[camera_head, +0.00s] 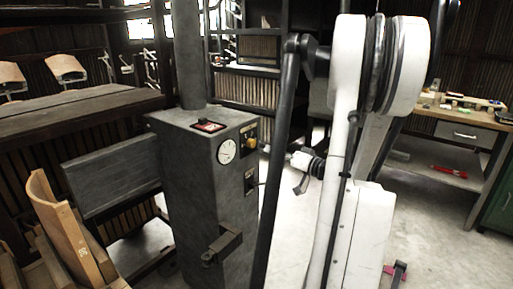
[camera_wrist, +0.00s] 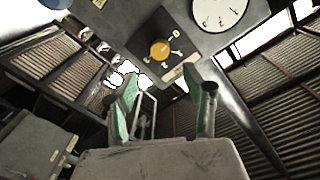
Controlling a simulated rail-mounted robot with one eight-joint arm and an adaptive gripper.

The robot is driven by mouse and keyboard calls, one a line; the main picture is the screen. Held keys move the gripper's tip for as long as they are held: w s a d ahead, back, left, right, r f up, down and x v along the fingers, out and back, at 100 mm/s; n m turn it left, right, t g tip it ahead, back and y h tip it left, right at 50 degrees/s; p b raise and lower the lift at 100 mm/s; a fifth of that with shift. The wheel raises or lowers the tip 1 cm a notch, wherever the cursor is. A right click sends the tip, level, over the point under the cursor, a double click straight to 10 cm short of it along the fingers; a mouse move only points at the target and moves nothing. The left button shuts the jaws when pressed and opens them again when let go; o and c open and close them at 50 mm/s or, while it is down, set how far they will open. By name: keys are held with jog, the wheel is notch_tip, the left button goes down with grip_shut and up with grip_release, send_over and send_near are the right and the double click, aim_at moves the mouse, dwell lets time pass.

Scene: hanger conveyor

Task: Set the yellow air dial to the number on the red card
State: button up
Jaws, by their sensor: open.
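The yellow air dial (camera_head: 251,143) is a small round knob on the side of a grey machine box. In the wrist view the yellow dial (camera_wrist: 160,49) sits on a dark plate with pale marks around it; I cannot read its setting. The red card (camera_head: 208,126) lies on top of the box in a dark frame; its number is too small to read. My gripper (camera_wrist: 168,92) is open and empty, its two green-padded fingers pointing towards the dial, which shows between and beyond their tips.
A white round gauge (camera_head: 227,151) is next to the dial. A smaller plate (camera_head: 250,181) and a dark bracket (camera_head: 222,246) are on the box below. A workbench (camera_head: 460,130) stands at the right. A curved wooden piece (camera_head: 65,225) is at front left.

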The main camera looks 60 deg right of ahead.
aim_at(254, 144)
jog(key=w, duration=0.5)
jog(key=w+d+b, duration=0.1)
jog(key=w, duration=0.2)
jog(key=shift+w, duration=0.35)
jog(key=c, duration=1.1)
